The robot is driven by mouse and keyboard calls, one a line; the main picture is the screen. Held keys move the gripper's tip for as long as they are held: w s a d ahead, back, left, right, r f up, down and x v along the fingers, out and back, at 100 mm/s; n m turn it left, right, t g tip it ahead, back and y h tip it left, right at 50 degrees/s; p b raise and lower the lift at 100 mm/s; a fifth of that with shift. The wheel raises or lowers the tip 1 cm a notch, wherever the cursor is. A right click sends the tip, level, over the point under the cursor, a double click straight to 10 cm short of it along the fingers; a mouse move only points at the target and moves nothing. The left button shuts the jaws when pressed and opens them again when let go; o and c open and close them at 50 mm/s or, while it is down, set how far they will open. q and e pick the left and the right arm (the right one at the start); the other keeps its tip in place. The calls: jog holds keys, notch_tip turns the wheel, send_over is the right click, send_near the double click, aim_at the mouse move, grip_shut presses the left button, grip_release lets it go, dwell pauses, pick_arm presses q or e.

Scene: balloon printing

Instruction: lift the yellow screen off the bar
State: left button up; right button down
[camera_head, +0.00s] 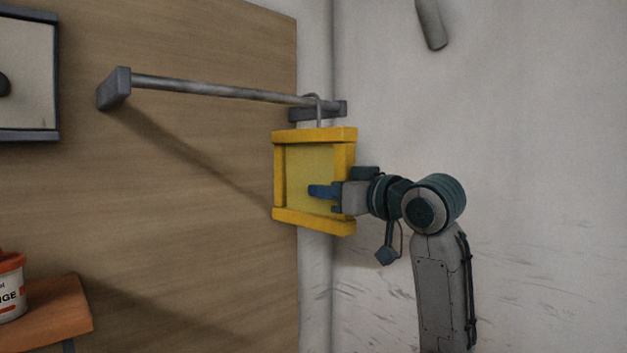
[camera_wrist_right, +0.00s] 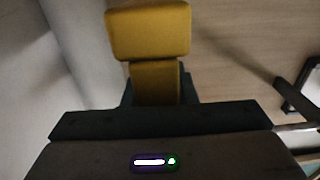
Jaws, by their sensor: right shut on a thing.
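The yellow screen (camera_head: 300,168), a square yellow frame with a dull yellow-green mesh, hangs upright below the right end of the grey metal bar (camera_head: 215,88). A thin metal hook (camera_head: 319,110) at its top loops over the bar. My right gripper (camera_head: 330,194) comes in from the right and is shut on the right side of the screen's frame. One blue finger shows in front of the mesh; the other finger is hard to make out. The right wrist view shows the yellow frame (camera_wrist_right: 148,32) close ahead, held at the jaws. My left gripper is in neither view.
The bar stands on grey brackets (camera_head: 114,88) out from a wooden panel (camera_head: 200,190). A dark-framed board (camera_head: 28,60) is at upper left. An orange-topped tub (camera_head: 10,288) stands on a wooden shelf (camera_head: 58,305) at lower left. Bare wall is at right.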

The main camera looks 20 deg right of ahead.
jog(key=shift+r, duration=0.15)
jog(key=shift+r+b, duration=1)
jog(key=shift+r, duration=0.25)
jog(key=shift+s+r+b, duration=0.1)
jog(key=shift+r+b, duration=0.2)
jog(key=shift+b, duration=0.05)
jog(key=b+v, duration=0.8)
jog(key=v, duration=0.9)
jog(key=shift+s+d, duration=0.25)
jog(key=shift+s, duration=0.1)
jog(key=shift+r, duration=0.15)
